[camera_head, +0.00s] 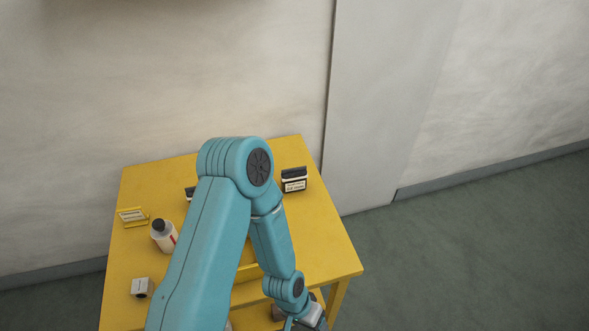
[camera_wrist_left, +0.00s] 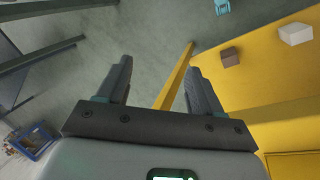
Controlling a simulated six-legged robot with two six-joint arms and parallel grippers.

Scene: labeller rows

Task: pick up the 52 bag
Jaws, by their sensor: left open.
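No bag marked 52 can be made out in either view; no number is readable. My left gripper (camera_head: 308,322) is at the bottom edge of the head view, beside the front right of the yellow table (camera_head: 315,235). In the left wrist view my left gripper (camera_wrist_left: 161,70) is open, with nothing between its fingers. A small brown block (camera_wrist_left: 230,57) and a white block (camera_wrist_left: 296,34) lie on the yellow surface to the right of the fingers. My arm hides the middle of the table.
A white bottle with a dark cap (camera_head: 164,237), a small white box (camera_head: 142,288), a yellow-framed card (camera_head: 132,217) and a black-and-white labelled box (camera_head: 294,181) stand on the table. A yellow leg (camera_wrist_left: 176,75) shows beyond the fingers. A blue crate (camera_wrist_left: 33,141) is on the floor.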

